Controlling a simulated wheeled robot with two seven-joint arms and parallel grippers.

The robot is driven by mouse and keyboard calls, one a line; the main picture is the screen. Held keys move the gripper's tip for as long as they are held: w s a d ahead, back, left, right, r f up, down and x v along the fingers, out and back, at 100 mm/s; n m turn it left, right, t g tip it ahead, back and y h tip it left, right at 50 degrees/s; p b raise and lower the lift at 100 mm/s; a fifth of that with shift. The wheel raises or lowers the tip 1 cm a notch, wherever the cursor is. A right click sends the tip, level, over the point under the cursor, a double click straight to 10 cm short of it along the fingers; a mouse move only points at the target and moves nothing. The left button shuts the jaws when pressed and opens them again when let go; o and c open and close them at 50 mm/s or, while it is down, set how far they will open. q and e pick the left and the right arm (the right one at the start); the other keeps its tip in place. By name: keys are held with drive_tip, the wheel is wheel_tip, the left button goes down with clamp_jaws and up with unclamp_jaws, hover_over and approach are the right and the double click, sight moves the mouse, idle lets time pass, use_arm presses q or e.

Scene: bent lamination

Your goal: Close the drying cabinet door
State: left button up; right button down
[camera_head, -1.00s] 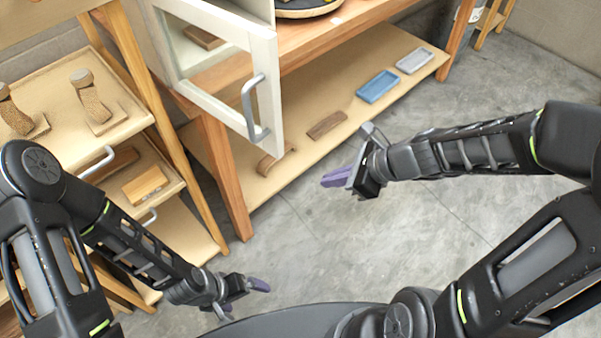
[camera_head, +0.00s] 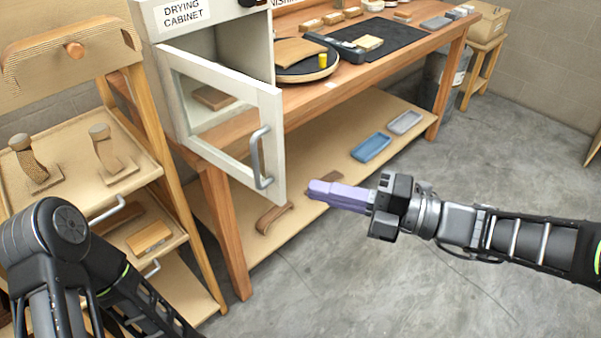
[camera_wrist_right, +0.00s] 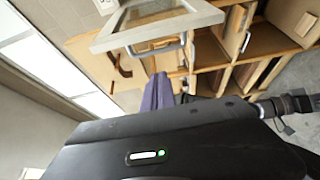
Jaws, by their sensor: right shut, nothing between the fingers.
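The white drying cabinet (camera_head: 208,45) stands on the workbench at upper left of the head view, its name on a label. Its door (camera_head: 277,110), a white frame with a clear pane, stands open toward me. A grey bar handle (camera_head: 256,160) is on the door's free edge. My right gripper (camera_head: 312,190) is shut and empty, its purple fingers pointing left, to the right of the door and apart from it. In the right wrist view the door (camera_wrist_right: 170,32) and handle (camera_wrist_right: 155,48) show beyond the purple fingers (camera_wrist_right: 158,90). My left gripper is out of view.
A wooden rack (camera_head: 150,190) with trays stands left of the cabinet. The workbench (camera_head: 335,82) holds a turntable and a black mat. Its lower shelf (camera_head: 320,165) holds blue and grey trays and wooden pieces. Grey floor (camera_head: 350,285) in front is open.

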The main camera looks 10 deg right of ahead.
sight(282, 168)
drive_tip(key=w+a, duration=0.6)
drive_tip(key=shift+w+a+b, duration=0.2)
drive_tip(key=shift+w+b, duration=0.1)
drive_tip(key=shift+w, duration=0.05)
drive_tip(key=shift+w+d, duration=0.25)
drive_tip(key=shift+d, duration=0.05)
